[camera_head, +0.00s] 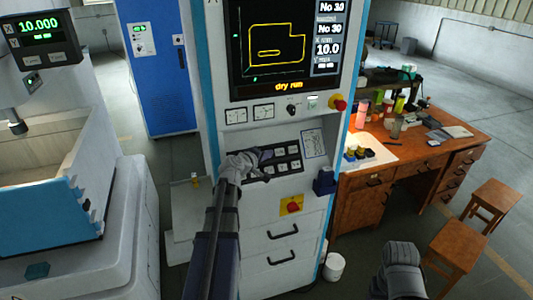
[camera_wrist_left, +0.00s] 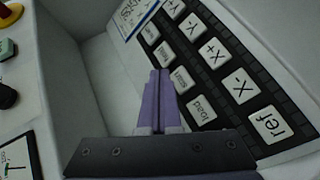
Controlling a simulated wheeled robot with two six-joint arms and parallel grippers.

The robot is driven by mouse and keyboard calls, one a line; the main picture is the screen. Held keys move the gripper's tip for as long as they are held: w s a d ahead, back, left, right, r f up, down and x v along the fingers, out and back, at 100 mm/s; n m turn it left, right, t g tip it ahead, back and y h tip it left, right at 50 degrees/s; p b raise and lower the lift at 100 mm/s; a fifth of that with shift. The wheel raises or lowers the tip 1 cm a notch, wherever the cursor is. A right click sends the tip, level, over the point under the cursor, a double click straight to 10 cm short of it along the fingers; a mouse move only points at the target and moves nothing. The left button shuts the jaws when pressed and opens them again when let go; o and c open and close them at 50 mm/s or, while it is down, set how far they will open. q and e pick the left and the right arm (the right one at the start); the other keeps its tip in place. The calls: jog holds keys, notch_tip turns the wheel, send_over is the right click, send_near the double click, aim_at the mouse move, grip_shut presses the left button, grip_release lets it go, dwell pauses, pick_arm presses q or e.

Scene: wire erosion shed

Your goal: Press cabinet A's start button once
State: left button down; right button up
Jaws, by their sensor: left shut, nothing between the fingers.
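Cabinet A (camera_head: 205,160) stands in the middle of the head view, with a lit screen (camera_head: 270,45) reading "dry run". Its sloping key panel (camera_head: 288,165) carries two rows of pale keys. My left gripper (camera_head: 266,154) is shut and empty at the panel's upper left part. In the left wrist view its purple fingers (camera_wrist_left: 158,95) point along the panel beside the row with the "hold" key (camera_wrist_left: 201,109); contact cannot be told. A pale green button (camera_head: 313,102) sits above the panel; it also shows in the wrist view (camera_wrist_left: 7,48).
A red mushroom button (camera_head: 338,104) and a black knob (camera_head: 291,110) flank the green button. A red switch on a yellow plate (camera_head: 292,206) sits below the keys. A cluttered desk (camera_head: 440,150) stands right. My right arm's grey end (camera_head: 400,258) shows low right.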

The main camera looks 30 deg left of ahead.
pick_arm(q)
jog(key=shift+s+d+r+p, duration=0.55)
jog(key=shift+s+d+r, duration=0.15)
jog(key=shift+d+r, duration=0.1)
jog(key=s+d+f+m+g+h+b, duration=0.1)
jog(key=s+d+f+m+g, duration=0.15)
jog(key=d+f, duration=0.45)
jog(key=s+d+f+m+g+h+b, duration=0.2)
jog(key=d+m+g, duration=0.15)
jog(key=d, duration=0.75)
jog(key=s+d+f+m+g+h+b, duration=0.15)
jog(key=d+f+m, duration=0.3)
jog(key=d, duration=0.45)
jog(key=s+d+f+m+g+y+b, duration=0.1)
jog(key=s+d+f+m+g+y, duration=0.2)
jog(key=s, duration=0.6)
jog(key=s+d+f+m+g+y+b, duration=0.2)
jog(key=s+d+f+m+g+y, duration=0.1)
jog(key=s, duration=0.7)
jog(key=shift+s+d+f+m+g, duration=0.2)
jog(key=shift+d+f+m+g, duration=0.25)
jog(key=shift+d+f+m, duration=1.1)
